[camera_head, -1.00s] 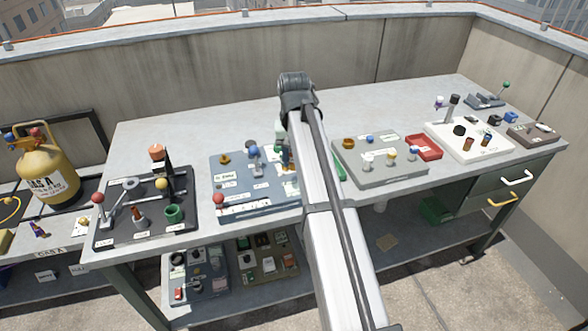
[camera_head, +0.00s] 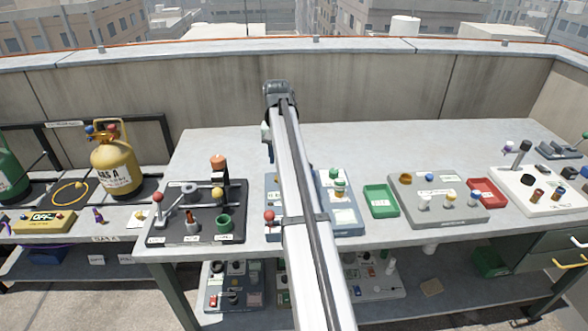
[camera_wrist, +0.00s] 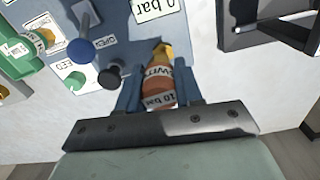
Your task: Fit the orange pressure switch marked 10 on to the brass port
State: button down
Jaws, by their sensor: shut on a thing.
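In the wrist view the orange pressure switch (camera_wrist: 160,88) has a white band reading 10 bar. My gripper (camera_wrist: 159,84) is shut on it, with one blue finger on each side. A yellow, brass-like part (camera_wrist: 163,50) shows at the switch's far end; I cannot tell whether it belongs to the switch or is the brass port. The switch is over or close to the edge of the blue-grey board (camera_wrist: 118,22); the gap cannot be told.
A blue knob (camera_wrist: 80,52) and a black knob (camera_wrist: 111,76) stand beside the gripper. A green tray (camera_head: 381,201) and a grey board (camera_head: 455,210) are on the right. A dark board (camera_head: 200,228) with levers is on the left. The bench behind is clear.

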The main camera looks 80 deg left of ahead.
jog(key=shift+a+r, duration=0.15)
jog(key=shift+a, duration=0.7)
jog(key=shift+m, duration=0.7)
jog(key=shift+f, duration=1.95)
jog(key=shift+f, duration=1.3)
jog(key=c, duration=0.7)
grip_release()
jog(key=shift+o, duration=0.2)
notch_tip(320, 180, up, 14)
jog(key=shift+f, duration=0.1)
